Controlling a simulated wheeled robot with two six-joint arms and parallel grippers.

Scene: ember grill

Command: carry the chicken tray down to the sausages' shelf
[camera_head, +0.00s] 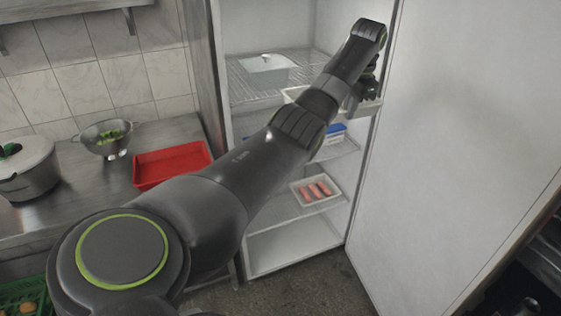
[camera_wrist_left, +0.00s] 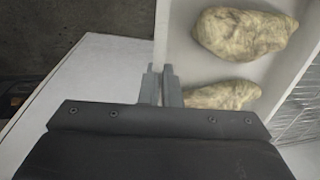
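The chicken tray (camera_head: 371,107) is white and shows at both sides of my left arm inside the open fridge, below the top shelf. In the wrist view, two pale chicken pieces (camera_wrist_left: 242,33) lie in it. My left gripper (camera_wrist_left: 161,72) is at the tray's near wall (camera_wrist_left: 161,35), its two fingers close together with the wall between them, so it appears shut on it. In the head view, the left gripper (camera_head: 364,100) is partly hidden by its wrist. My right gripper is out of view.
A lidded white container (camera_head: 265,70) stands on the top shelf. A blue container (camera_head: 335,132) sits on the middle shelf, partly behind my arm. The open fridge door (camera_head: 440,150) stands close at right. The sausages' shelf has bare room left of their tray.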

